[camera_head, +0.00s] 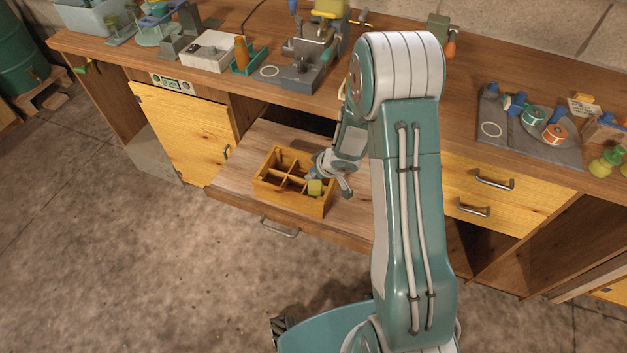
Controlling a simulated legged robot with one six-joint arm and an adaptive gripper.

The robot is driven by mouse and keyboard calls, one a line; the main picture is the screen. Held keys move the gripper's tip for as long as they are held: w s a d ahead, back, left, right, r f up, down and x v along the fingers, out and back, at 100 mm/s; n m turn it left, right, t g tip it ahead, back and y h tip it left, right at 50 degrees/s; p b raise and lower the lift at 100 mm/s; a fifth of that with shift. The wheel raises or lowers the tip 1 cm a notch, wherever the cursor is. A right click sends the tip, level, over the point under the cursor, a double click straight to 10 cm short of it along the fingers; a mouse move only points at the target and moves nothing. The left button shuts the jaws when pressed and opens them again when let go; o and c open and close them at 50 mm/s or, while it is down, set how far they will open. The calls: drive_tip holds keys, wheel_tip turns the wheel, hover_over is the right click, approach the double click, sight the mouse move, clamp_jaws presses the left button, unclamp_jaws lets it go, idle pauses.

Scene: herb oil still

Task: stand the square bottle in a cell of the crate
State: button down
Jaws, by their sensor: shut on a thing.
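The wooden crate (270,188) stands on the pulled-out drawer board, split by dividers into several cells. The square bottle (315,187) shows as a small yellow-green block at the crate's right end, at a front cell. My gripper (326,179) is over the right end of the crate, shut on the bottle from above and behind. The fingers and arm hide part of the bottle. I cannot tell whether its base touches the cell floor. The cells to the left look empty.
The open drawer (231,187) has bare board left of the crate. The workbench (455,110) behind carries a small white box (208,52), an amber bottle (241,54) in a green holder, a grey machine (300,65) and a right-hand grey mat (500,138) with spools.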

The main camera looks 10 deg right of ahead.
sight(317, 179)
drive_tip(key=f, duration=0.4)
drive_tip(key=shift+a, duration=0.3)
drive_tip(key=shift+d, duration=0.15)
drive_tip(key=shift+c, duration=1.7)
unclamp_jaws()
